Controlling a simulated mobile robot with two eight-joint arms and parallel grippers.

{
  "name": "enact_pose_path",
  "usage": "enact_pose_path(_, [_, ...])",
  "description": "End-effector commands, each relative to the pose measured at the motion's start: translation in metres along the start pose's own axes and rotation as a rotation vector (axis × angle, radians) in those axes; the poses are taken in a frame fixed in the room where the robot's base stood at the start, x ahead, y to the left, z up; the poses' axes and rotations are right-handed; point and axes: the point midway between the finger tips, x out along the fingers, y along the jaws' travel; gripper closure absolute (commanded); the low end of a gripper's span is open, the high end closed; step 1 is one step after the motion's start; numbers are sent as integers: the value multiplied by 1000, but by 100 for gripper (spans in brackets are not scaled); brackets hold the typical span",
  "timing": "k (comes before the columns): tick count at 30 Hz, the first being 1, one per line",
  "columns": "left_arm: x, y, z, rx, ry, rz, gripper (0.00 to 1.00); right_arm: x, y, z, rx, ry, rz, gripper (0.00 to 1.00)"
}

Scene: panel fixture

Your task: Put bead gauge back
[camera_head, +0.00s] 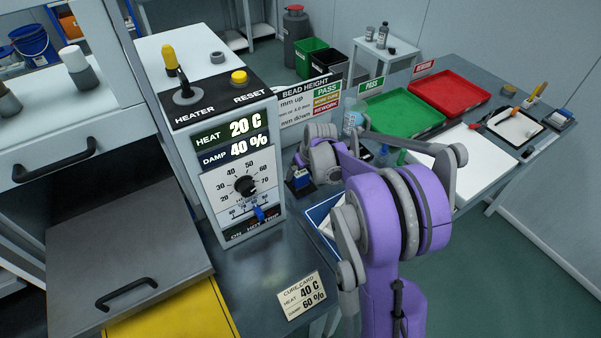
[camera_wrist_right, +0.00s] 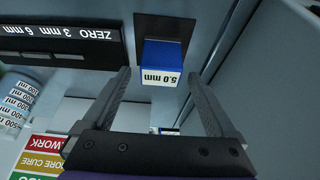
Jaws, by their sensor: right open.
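A blue block with a white label reading 5.0 mm (camera_wrist_right: 162,66) sits at a dark square recess (camera_wrist_right: 163,35) in the right wrist view. I take it for the bead gauge, but the label does not name it. My right gripper (camera_wrist_right: 160,80) is open, one finger on each side of the block's near end, with gaps on both sides. In the head view, a small blue block (camera_head: 301,179) shows just below my right wrist; the fingers are mostly hidden there. A bead height board (camera_head: 305,100) stands behind. My left gripper is out of view.
A black bar marked ZERO, 3 mm, 6 mm (camera_wrist_right: 60,46) lies beside the block. The heater control box (camera_head: 228,150) stands left of my right arm. A green tray (camera_head: 405,112) and a red tray (camera_head: 450,92) lie at the back right. A cure card (camera_head: 303,295) lies in front.

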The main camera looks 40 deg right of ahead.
Motion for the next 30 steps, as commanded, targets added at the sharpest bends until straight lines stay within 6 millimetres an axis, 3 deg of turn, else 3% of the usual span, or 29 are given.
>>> enact_pose_path(9, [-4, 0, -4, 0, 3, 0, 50, -70, 0, 0, 1, 0, 0, 8])
enact_pose_path(15, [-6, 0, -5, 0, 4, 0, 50, -97, 0, 0, 1, 0, 0, 8])
enact_pose_path(30, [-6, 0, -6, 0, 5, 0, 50, -105, -5, 2, -2, 0, -1, 8])
